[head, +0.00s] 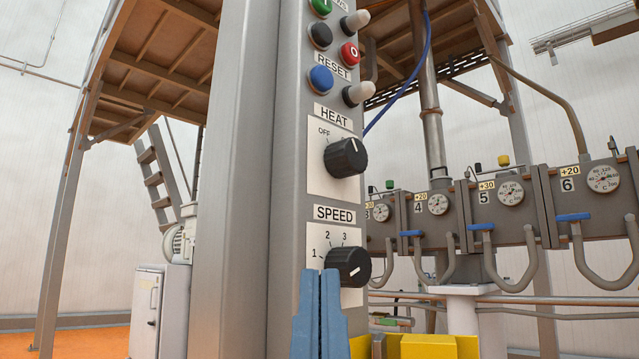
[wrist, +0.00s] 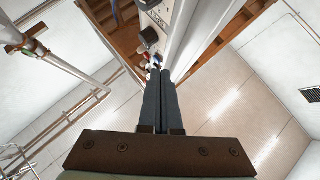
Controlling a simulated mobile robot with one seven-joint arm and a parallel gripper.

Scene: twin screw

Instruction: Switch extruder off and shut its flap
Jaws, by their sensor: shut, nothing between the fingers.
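A grey control column (head: 288,200) stands mid-view in the head view. On its face are a green button (head: 320,6), a black button (head: 320,36), a red "0" button (head: 350,53) and a blue RESET button (head: 321,79). Below are the black HEAT knob (head: 346,158), its mark near the top, and the black SPEED knob (head: 348,267), its mark toward the lower right. My gripper (head: 321,272) is shut and empty, its tips overlapping the column just left of the SPEED knob; contact cannot be told. It also shows in the wrist view (wrist: 161,74). I cannot identify the flap.
Extruder barrel sections with gauges (head: 510,193), blue-ended handles (head: 574,217) and grey pipes are at the right. A yellow part (head: 430,346) is at the lower edge, right of my gripper. A white cabinet (head: 147,312) and wooden platform (head: 160,50) stand left, behind the column.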

